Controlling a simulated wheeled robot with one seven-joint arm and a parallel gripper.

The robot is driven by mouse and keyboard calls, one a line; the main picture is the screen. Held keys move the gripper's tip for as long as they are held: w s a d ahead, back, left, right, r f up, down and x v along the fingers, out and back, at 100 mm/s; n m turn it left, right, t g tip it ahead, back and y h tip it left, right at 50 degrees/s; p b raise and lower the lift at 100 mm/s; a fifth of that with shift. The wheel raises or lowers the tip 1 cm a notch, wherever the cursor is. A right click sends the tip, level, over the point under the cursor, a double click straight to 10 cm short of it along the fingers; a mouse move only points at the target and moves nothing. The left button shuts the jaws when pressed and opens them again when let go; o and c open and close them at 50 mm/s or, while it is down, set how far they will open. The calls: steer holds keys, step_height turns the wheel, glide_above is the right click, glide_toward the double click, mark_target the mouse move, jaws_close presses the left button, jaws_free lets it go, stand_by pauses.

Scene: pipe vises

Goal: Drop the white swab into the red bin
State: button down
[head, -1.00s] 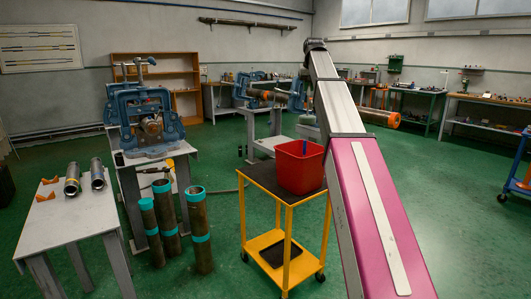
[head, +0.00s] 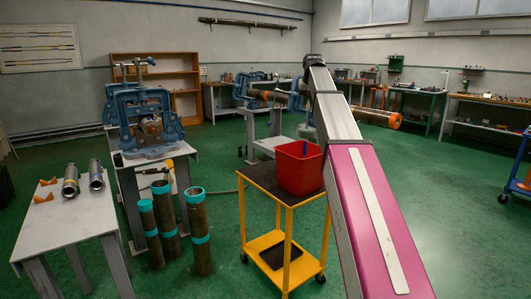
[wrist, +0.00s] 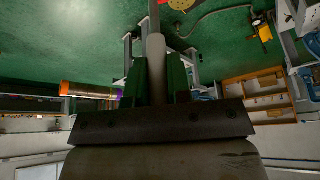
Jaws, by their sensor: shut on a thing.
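The red bin (head: 299,168) stands upright on the dark top of a yellow cart, with a small blue item showing inside its rim. In the wrist view my gripper (wrist: 156,68) has two green fingers shut on the sides of the white swab (wrist: 155,48). The swab's pale shaft sticks out beyond the fingertips. In the head view the swab and the fingers are not clear, with my arm in front.
The yellow cart (head: 287,203) has a lower shelf with a dark mat. Several pipes with teal ends (head: 200,232) stand on the floor left of it. A table with a blue vise (head: 147,125) and a grey table (head: 68,215) are further left. Green floor is open to the right.

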steer(key=c, duration=1)
jaws_free()
steer(key=v, duration=1)
steer(key=shift+s+r, duration=0.15)
steer(key=shift+r, duration=0.25)
